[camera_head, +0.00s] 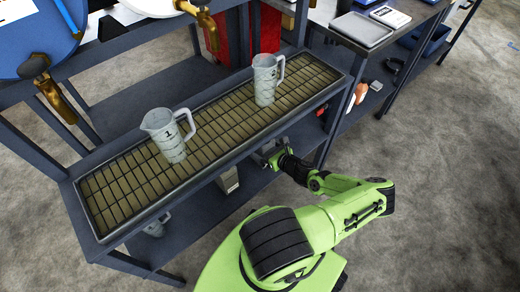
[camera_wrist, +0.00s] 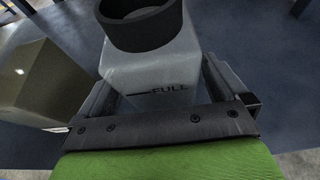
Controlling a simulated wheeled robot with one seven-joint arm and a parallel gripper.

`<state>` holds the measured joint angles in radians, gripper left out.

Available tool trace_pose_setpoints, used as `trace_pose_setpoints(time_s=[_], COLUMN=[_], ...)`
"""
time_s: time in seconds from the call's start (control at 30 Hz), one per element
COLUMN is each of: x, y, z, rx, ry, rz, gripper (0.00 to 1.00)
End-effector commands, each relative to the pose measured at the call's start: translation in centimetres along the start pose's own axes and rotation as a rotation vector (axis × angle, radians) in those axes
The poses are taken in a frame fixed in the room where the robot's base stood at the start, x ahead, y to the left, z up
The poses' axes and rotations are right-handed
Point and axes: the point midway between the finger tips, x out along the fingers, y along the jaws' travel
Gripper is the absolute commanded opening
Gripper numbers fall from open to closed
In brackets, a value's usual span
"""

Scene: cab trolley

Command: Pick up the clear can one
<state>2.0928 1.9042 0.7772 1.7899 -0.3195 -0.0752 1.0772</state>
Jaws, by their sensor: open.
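In the wrist view, a translucent whitish can (camera_wrist: 150,68) with a black cap (camera_wrist: 143,24) stands between the fingers of my gripper (camera_wrist: 158,88). It bears a line and the word FULL; no number shows on the visible side. My gripper is open, with one finger on each side of the can; contact cannot be told. In the head view, my gripper (camera_head: 268,150) is low at the front edge of the grated bench, partly hidden, and the can cannot be made out there.
A tan container (camera_wrist: 40,85) stands close left of the can. Above, the grated bench top (camera_head: 120,190) holds a clear jug marked 1 (camera_head: 168,140) and another jug (camera_head: 265,82). A pale container (camera_head: 228,180) shows below the bench edge. Grey floor (camera_head: 440,200) is clear at right.

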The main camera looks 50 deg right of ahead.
Motion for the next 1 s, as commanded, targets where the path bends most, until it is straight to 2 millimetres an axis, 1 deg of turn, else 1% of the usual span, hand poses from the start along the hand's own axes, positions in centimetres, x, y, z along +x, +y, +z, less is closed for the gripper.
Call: trace_pose_setpoints(time_s=[0.03, 0.1, 0.33, 0.83, 0.87, 1.0], x=[1.07, 1.78, 1.9, 1.86, 1.86, 1.86], y=[0.05, 0.01, -0.05, -0.04, -0.04, -0.04], z=[-0.33, -0.24, -0.03, -0.03, -0.03, 0.01], rx=[-0.001, -0.002, -0.001, -0.002, -0.002, -0.002], ry=[-0.002, -0.001, 0.0, 0.0, 0.0, -0.001], rz=[0.002, 0.001, 0.0, 0.001, 0.001, 0.001], gripper=[1.0, 1.0, 1.0, 0.23, 0.2, 0.19])
